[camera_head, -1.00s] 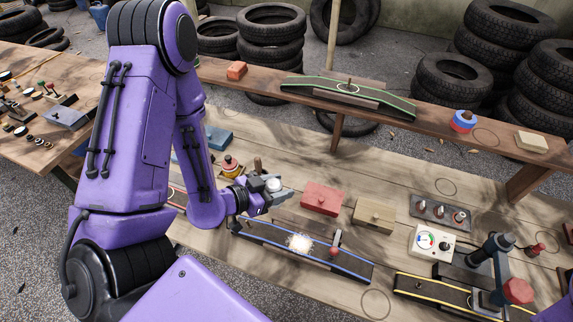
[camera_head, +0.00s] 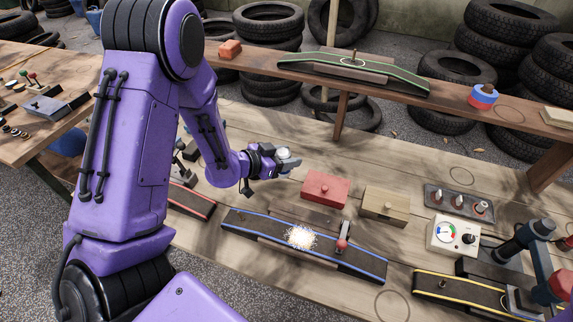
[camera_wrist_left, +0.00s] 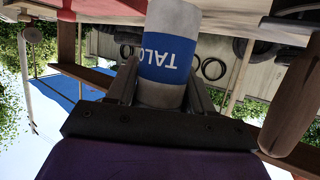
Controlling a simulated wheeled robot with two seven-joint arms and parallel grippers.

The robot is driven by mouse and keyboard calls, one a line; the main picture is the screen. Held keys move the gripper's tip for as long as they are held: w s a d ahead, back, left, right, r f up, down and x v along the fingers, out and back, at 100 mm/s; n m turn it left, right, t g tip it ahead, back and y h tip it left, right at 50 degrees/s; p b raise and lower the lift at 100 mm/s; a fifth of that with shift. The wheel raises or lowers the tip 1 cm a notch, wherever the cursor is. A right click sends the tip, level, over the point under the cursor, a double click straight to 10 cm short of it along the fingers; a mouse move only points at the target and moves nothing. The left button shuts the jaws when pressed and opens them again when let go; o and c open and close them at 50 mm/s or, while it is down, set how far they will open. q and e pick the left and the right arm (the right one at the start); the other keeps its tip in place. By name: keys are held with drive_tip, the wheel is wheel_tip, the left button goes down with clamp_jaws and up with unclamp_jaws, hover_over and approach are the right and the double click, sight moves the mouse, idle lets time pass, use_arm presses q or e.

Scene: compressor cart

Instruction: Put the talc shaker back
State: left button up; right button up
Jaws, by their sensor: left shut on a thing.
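The talc shaker (camera_head: 284,153) is a small cylinder with a pale top, held upside down in the wrist picture. In the left wrist view its white body with a blue TALC label (camera_wrist_left: 168,55) stands between both fingers. My left gripper (camera_head: 285,165) is shut on it, above the bench behind the blue-edged strip and left of the red box. The shaker's lower part is hidden by the gripper in the head view. A white powder patch (camera_head: 301,238) lies on the blue-edged strip (camera_head: 262,229). My right gripper is not in view.
A red box (camera_head: 325,188) and a wooden box (camera_head: 384,205) stand to the right of the gripper. Drawn circles mark the bench (camera_head: 461,175), its front (camera_head: 392,305) and the shelf (camera_head: 509,115). A raised shelf (camera_head: 450,101) runs behind. A gauge box (camera_head: 453,236) stands right.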

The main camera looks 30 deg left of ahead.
use_arm(q)
drive_tip(key=f, duration=0.2)
drive_tip(key=w+f, duration=0.1)
drive_tip(key=f, duration=0.1)
drive_tip(key=shift+a+f, duration=0.15)
drive_tip(key=shift+a, duration=0.05)
drive_tip(key=shift+s, duration=0.1)
drive_tip(key=shift+d+f, duration=0.1)
drive_tip(key=shift+f, duration=0.05)
drive_tip(key=o, duration=1.1)
drive_tip(key=shift+r+p, duration=0.4)
drive_tip(key=b+v, duration=0.1)
drive_tip(key=v, duration=1.1)
drive_tip(key=shift+f, duration=0.15)
